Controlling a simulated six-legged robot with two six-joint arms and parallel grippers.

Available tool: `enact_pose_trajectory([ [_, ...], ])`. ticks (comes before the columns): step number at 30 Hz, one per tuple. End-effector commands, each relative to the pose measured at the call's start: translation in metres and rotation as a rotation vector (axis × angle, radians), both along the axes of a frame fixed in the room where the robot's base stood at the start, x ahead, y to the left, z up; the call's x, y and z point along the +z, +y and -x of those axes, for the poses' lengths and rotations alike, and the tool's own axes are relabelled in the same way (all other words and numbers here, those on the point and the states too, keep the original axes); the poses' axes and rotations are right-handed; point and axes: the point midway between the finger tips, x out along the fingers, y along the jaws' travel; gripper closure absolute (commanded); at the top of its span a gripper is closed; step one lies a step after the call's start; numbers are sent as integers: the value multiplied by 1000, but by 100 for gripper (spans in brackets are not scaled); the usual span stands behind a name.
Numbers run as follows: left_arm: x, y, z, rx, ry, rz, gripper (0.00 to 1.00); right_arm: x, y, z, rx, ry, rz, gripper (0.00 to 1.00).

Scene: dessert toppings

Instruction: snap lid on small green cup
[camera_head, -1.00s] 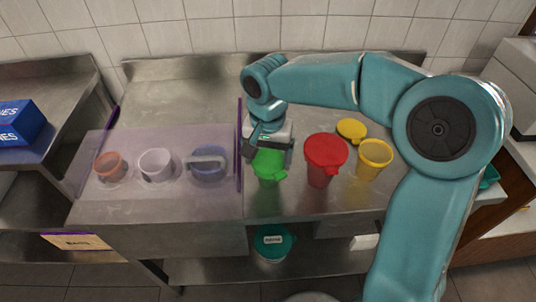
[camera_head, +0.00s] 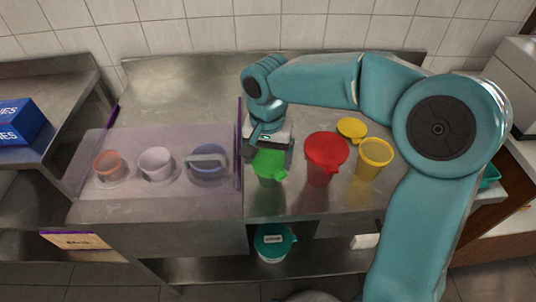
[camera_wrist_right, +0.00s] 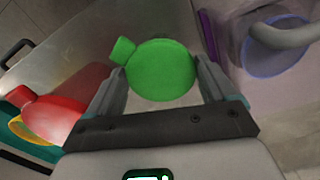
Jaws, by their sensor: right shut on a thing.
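The small green cup (camera_head: 267,180) stands on the steel counter, just right of the purple-edged clear cover. Its green lid (camera_head: 270,160) sits at the cup's top and also shows in the right wrist view (camera_wrist_right: 160,70), with its tab to the upper left. My right gripper (camera_head: 268,150) is directly above the cup, shut on the green lid, with one finger on each side of it. From these views I cannot tell whether the lid is pressed fully onto the rim. My left gripper is not in view.
A red lidded cup (camera_head: 322,172) stands close to the right. Beyond it are an open yellow cup (camera_head: 373,160) and a loose yellow lid (camera_head: 351,129). A clear cover (camera_head: 135,193) over several tubs is on the left. The counter behind is free.

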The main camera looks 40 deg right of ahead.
Motion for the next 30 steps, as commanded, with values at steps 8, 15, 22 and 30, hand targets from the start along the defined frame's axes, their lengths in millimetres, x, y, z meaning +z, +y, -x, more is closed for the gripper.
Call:
enact_pose_trajectory([
  [8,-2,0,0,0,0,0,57,-3,0,0,0,0,0,43],
  [15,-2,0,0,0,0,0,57,-3,0,0,0,0,0,43],
  [22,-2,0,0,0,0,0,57,-3,0,0,0,0,0,0],
  [30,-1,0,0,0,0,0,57,-1,0,0,0,0,0,0],
])
